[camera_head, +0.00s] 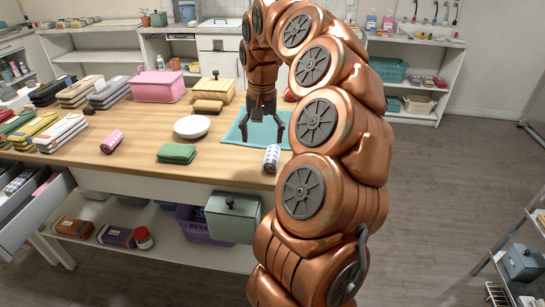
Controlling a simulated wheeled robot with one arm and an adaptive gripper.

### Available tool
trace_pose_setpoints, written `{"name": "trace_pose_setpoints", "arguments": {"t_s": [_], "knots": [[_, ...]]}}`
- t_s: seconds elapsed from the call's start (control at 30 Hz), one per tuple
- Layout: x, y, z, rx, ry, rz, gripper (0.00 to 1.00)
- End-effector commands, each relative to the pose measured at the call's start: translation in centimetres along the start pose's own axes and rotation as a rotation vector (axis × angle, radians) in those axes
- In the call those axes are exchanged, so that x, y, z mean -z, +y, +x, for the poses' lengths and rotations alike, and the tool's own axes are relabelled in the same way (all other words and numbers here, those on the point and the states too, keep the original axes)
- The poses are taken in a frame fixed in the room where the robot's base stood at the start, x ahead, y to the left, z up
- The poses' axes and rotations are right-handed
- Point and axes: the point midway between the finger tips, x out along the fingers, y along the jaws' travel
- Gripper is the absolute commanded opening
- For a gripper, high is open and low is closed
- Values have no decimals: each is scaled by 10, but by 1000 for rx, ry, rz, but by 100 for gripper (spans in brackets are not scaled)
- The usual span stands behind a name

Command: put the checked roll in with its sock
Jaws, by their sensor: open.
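A blue-and-white patterned roll (272,158), which looks checked, lies at the front edge of the wooden table, beside the teal mat (236,133). My gripper (262,132) points down over the mat with its dark fingers spread and nothing between them, behind the roll and apart from it. An open drawer (35,207) at the left holds folded or rolled cloths, including a blue-and-white checked one (18,182). I cannot tell which of them, if any, is the matching sock. A pink patterned roll (111,141) lies further left on the table.
A white plate (192,127) and a folded green cloth (176,153) are left of the mat. Folded stacks, a pink box (157,87) and a yellow box (214,90) stand farther back. A grey-green box (232,218) sits below the table's front edge.

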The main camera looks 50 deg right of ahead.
Motion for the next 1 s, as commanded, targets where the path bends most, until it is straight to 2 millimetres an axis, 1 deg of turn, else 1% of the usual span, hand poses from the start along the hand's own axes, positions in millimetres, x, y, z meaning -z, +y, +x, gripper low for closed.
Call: {"name": "trace_pose_setpoints", "arguments": {"t_s": [0.03, 0.1, 0.23, 0.5, 0.77, 0.93, 1.0], "knots": [[9, 10, 2, -4, -4, 40, 80], [16, 20, 5, -11, -8, 81, 80], [22, 30, 9, -15, -10, 117, 80], [21, 30, 29, -16, -12, 117, 80], [22, 29, 42, -14, -10, 116, 80], [21, 26, 62, -15, -12, 114, 80], [21, 27, 72, -14, -10, 116, 80]]}}
